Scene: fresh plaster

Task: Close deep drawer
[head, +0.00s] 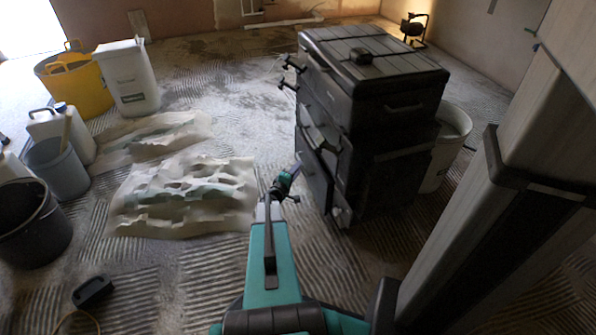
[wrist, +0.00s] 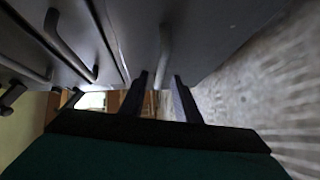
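A dark drawer cabinet (head: 385,130) stands right of centre in the head view, its drawer fronts facing left. The deep drawer (head: 314,182) is low on it, and its front stands out from the cabinet body. My gripper (head: 292,178) is just left of that drawer front. In the wrist view my gripper (wrist: 160,80) has its two fingers apart. A bar handle (wrist: 164,42) on a dark front lines up with the gap between them. I cannot tell whether the fingers touch it. Nothing is seen clamped in the fingers.
Another drawer above the deep one also looks partly open. Crumpled sheeting (head: 185,195) lies on the floor to the left. A yellow tub (head: 78,90), a white bucket (head: 128,80) and a black bucket (head: 32,225) stand farther left. A white bin (head: 448,145) is behind the cabinet.

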